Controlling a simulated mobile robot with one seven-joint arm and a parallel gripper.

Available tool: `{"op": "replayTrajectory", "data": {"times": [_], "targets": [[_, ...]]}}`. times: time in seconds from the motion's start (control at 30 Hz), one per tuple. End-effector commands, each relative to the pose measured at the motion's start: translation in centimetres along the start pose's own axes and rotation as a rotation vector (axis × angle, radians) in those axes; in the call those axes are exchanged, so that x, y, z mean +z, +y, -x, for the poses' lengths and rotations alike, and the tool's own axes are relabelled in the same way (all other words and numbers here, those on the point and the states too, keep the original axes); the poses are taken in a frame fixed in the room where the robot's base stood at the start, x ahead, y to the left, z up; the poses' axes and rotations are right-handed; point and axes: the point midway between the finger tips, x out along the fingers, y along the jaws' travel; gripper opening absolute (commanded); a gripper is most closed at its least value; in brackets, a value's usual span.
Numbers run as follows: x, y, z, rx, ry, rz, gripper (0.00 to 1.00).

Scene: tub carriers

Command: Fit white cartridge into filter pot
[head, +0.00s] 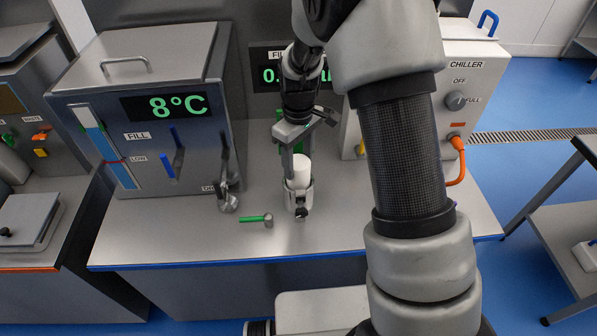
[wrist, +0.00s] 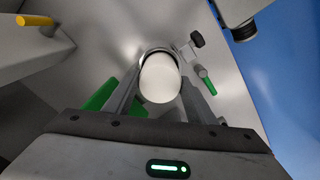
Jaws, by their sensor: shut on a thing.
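The white cartridge (head: 302,169) stands roughly upright in my gripper (head: 294,160). Its lower part is hidden by the wall of the metal filter pot (head: 299,203) on the bench, so it appears to be in the pot's mouth; how deep I cannot tell. In the wrist view, the cartridge's round white end (wrist: 160,79) is between my two fingers (wrist: 160,95), with the pot's rim (wrist: 158,49) showing as a dark arc behind it. My gripper is shut on the cartridge. The pot's inside is hidden.
The chiller box (head: 462,70) stands at right. The bench front (head: 180,248) is mostly clear.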

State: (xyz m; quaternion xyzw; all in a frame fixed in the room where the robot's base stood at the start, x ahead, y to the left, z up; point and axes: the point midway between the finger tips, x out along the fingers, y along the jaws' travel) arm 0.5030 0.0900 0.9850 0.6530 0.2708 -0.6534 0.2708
Motion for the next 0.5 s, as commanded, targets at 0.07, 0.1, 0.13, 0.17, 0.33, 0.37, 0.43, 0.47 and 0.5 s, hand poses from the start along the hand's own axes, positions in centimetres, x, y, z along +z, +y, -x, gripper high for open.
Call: {"op": "replayTrajectory", "data": {"times": [0.07, 0.1, 0.13, 0.17, 0.33, 0.37, 0.43, 0.47, 0.5], "targets": [[0.0, 0.0, -0.6, 0.0, 0.0, 0.0, 0.0], [0.0, 0.0, -1.1, 0.0, -0.001, 0.0, 0.0], [0.1, 0.0, -1.6, -0.001, -0.003, 0.0, 0.0], [0.1, 0.0, -2.0, -0.001, -0.003, -0.001, 0.0], [0.1, 0.0, -4.3, 0.0, -0.001, -0.001, 0.0], [0.0, 0.0, -4.4, 0.0, -0.001, -0.001, 0.0], [0.0, 0.0, -4.4, 0.001, 0.001, -0.001, 0.0], [0.0, 0.0, -4.4, 0.001, 0.001, -0.001, 0.0], [0.0, 0.0, -4.4, 0.001, 0.001, -0.001, 0.0]]}}
